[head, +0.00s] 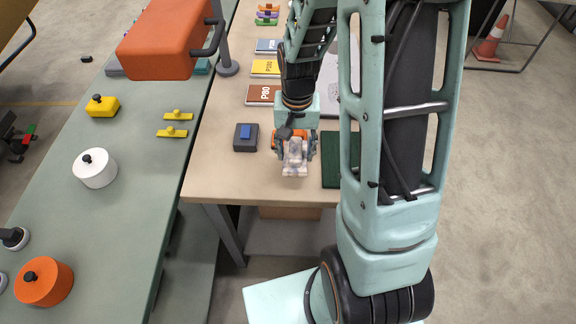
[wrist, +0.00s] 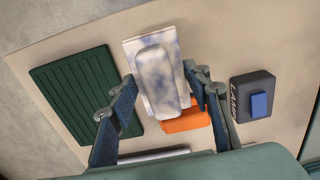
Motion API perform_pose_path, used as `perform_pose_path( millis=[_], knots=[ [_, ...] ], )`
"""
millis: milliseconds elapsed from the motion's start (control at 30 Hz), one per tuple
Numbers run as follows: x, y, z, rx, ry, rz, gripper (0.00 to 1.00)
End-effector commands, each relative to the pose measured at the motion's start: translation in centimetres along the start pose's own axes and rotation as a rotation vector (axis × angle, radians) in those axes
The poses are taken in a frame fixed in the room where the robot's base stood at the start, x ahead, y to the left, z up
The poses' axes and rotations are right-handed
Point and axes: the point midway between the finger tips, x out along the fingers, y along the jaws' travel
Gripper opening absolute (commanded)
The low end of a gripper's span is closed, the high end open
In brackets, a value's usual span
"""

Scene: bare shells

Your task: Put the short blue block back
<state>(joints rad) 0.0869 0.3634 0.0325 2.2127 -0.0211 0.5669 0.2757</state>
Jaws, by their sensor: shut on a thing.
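My gripper (head: 296,146) points down over the near part of the beige table. It is shut on a pale, blue-mottled piece (wrist: 158,82), a flat plate with a rounded raised bar; the piece also shows in the head view (head: 294,164). In the wrist view a finger stands on each side of the bar. I cannot tell whether the piece touches the table. A small blue block (head: 245,131) sits on a dark lettered box to the left of my gripper; in the wrist view this block (wrist: 259,104) is at the right. No other small blue block is clear.
A green ribbed mat (wrist: 78,92) lies beside the held piece. An orange object (wrist: 187,117) is partly hidden by it. The dark box (head: 240,146) stands near the table's left edge. Printed sheets (head: 262,94) lie farther back. A grey-green bench (head: 130,205) runs along the left.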

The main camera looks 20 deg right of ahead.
Motion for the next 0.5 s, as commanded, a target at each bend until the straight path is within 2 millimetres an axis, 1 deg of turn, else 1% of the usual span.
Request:
perform_pose_path(
  millis=[33, 100, 267, 333, 500],
  knots=[
    [0.7, -0.5, 0.5, -0.003, -0.003, 0.001, 0.25],
    [1.3, -0.9, 0.7, -0.003, -0.001, 0.001, 0.25],
    [2.3, -1.5, 1.2, -0.002, -0.001, 0.001, 0.25],
    [3.0, -1.9, 1.7, -0.003, -0.002, 0.001, 0.25],
    [5.2, -1.8, 1.5, 0.001, -0.001, 0.001, 0.25]
  ],
)
